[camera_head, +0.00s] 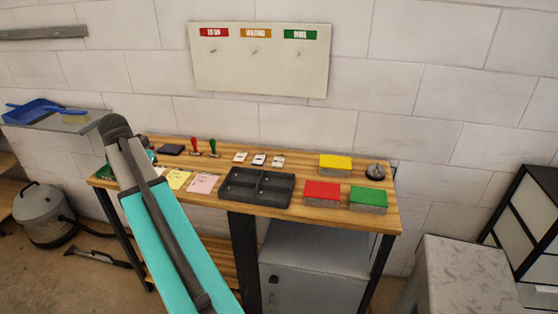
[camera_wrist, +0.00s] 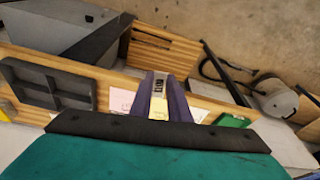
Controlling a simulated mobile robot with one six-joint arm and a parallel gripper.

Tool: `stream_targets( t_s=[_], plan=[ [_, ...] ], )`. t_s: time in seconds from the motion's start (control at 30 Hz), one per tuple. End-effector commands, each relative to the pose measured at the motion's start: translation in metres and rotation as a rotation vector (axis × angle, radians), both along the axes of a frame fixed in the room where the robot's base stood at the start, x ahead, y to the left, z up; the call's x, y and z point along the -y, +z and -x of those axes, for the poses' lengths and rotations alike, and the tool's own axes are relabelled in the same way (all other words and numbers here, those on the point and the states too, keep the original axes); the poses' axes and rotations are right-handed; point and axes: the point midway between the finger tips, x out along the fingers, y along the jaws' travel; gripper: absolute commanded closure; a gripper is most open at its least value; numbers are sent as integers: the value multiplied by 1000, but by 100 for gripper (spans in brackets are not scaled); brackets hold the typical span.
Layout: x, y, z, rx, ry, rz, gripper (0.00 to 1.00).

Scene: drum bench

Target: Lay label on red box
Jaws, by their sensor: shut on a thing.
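My gripper (camera_wrist: 160,82) is shut on a small pale piece with dark marks, which looks like a label (camera_wrist: 158,87), in the wrist view. It is over the bench's left part, near the pink and yellow sheets. In the head view my own arm hides the gripper and the held piece. The red box (camera_head: 322,194) lies at the bench's front right, its red top bare, well to the right of my gripper. It is not seen in the wrist view. Three small white labels (camera_head: 258,159) lie in a row at the back middle of the bench.
A dark divided tray (camera_head: 256,203) sits between my arm and the red box. A green box (camera_head: 368,200) stands right of the red box; a yellow box (camera_head: 335,164) is behind. Two upright stamps (camera_head: 213,147) stand at the back. A pink sheet (camera_head: 203,184) lies left of the tray.

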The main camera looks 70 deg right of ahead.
Motion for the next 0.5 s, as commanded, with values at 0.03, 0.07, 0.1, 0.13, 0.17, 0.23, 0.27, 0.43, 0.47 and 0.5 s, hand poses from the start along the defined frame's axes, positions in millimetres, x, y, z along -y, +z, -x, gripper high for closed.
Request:
stream_targets(
  t_s=[0.03,0.07,0.1,0.13,0.17,0.23,0.27,0.43,0.47,0.5],
  plan=[
    [17,2,11,-1,-54,-2,91],
    [26,2,17,-2,-83,-3,91],
    [37,2,25,-2,-125,-6,91],
    [46,1,32,-2,-155,-7,91],
    [54,1,38,-1,-187,-8,91],
    [73,1,54,-2,-258,-13,91],
    [80,1,61,-1,-288,-14,91],
    [123,0,103,-1,-460,-24,91],
    [129,0,110,0,-490,-26,91],
    [139,0,120,1,-530,-28,91]
  ],
)
